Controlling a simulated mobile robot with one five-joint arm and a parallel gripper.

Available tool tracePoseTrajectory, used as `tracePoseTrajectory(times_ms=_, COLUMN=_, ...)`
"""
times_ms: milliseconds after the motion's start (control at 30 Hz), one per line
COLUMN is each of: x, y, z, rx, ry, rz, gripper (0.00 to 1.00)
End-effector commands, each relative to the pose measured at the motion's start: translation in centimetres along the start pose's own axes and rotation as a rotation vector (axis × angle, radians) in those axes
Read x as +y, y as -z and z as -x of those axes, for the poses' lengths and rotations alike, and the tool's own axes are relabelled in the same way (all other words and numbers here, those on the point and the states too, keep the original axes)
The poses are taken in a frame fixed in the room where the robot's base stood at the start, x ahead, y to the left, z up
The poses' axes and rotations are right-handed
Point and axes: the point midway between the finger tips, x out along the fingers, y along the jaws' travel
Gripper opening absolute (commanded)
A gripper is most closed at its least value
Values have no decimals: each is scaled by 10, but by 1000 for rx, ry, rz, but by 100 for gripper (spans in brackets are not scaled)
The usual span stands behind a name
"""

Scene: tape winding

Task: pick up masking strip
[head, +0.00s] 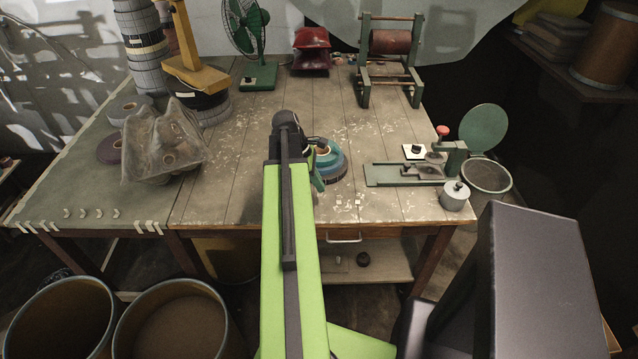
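Short pale strips (149,227) hang over the table's front edge left of centre, and more hang at the front left corner (33,227). They look like masking strips, but I cannot tell which one the task means. My gripper (314,163) is beyond the end of my green arm, close to a stack of blue-green tape rolls (331,166). My arm hides most of it, so I cannot see its fingertips, whether it touches the rolls, or whether it holds anything. The pale strips left of centre are well to its left and nearer the front.
A grey moulded part (165,145) sits on the table's left side beside tape rolls (124,110). A green fan (252,45), red object (311,52) and roller stand (391,60) stand behind. A green device (405,172) is right. Bins (170,320) stand below. The table's middle is largely clear.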

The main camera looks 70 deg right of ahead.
Motion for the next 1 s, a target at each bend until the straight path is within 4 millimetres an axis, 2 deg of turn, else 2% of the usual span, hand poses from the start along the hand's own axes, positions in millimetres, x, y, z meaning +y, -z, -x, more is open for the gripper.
tracePoseTrajectory(times_ms=33, x=-8, y=-16, z=9, rx=0, ry=2, rz=-3, gripper=0)
tracePoseTrajectory(times_ms=200, x=-28, y=-58, z=17, rx=0, ry=1, rz=-4, gripper=0)
tracePoseTrajectory(times_ms=433, x=-48, y=-106, z=24, rx=0, ry=1, rz=-3, gripper=0)
tracePoseTrajectory(times_ms=633, x=-54, y=-122, z=23, rx=0, ry=0, rz=-1, gripper=0)
tracePoseTrajectory(times_ms=1000, x=-54, y=-123, z=23, rx=0, ry=0, rz=0, gripper=0)
